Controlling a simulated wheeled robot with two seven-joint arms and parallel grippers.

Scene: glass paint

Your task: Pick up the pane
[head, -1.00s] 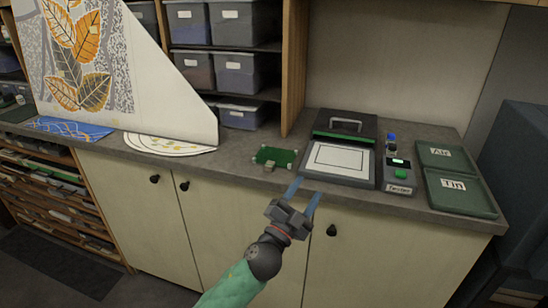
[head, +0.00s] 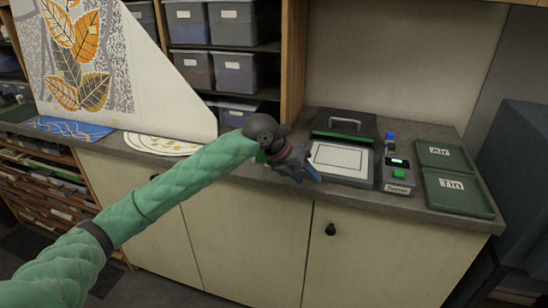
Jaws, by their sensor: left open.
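A small flat green piece (head: 261,157), which may be the pane, lies near the counter's front edge. My left wrist and gripper hide nearly all of it. My left gripper (head: 311,176) is open, its blue fingers pointing down and right at the front edge, just left of the press-like device. I cannot tell whether its fingers touch anything. A white sheet with a black outline (head: 339,158) lies on the device's bed. My right gripper is out of view.
The black device with a raised lid (head: 345,124) stands on the grey counter. Right of it are a small tester (head: 397,178) and green trays labelled Air (head: 440,154) and Tin (head: 459,192). A white round sheet (head: 158,145) and a tall leaf-patterned panel (head: 165,85) are at left.

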